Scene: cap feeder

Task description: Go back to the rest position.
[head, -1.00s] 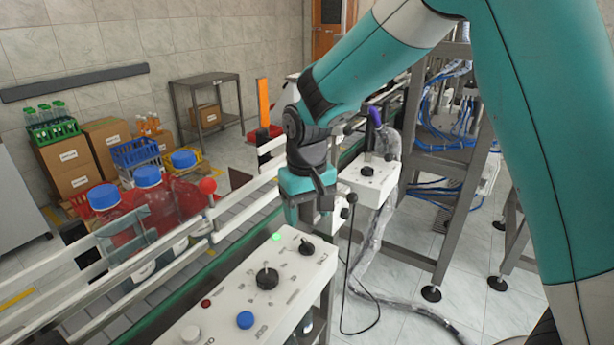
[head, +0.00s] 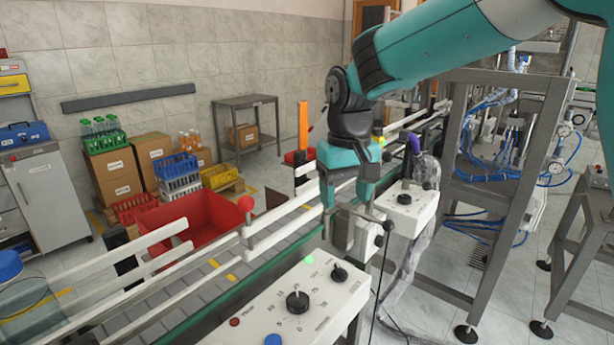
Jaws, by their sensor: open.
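My gripper (head: 345,232) hangs from my teal arm, its fingers pointing down and apart, with nothing seen between them. It is beside the conveyor rails, behind the white control panel (head: 290,306) and left of a second, smaller white control box (head: 407,208).
A blue cap (head: 10,266) shows at the left edge. A steel frame (head: 503,165) with hoses stands right.

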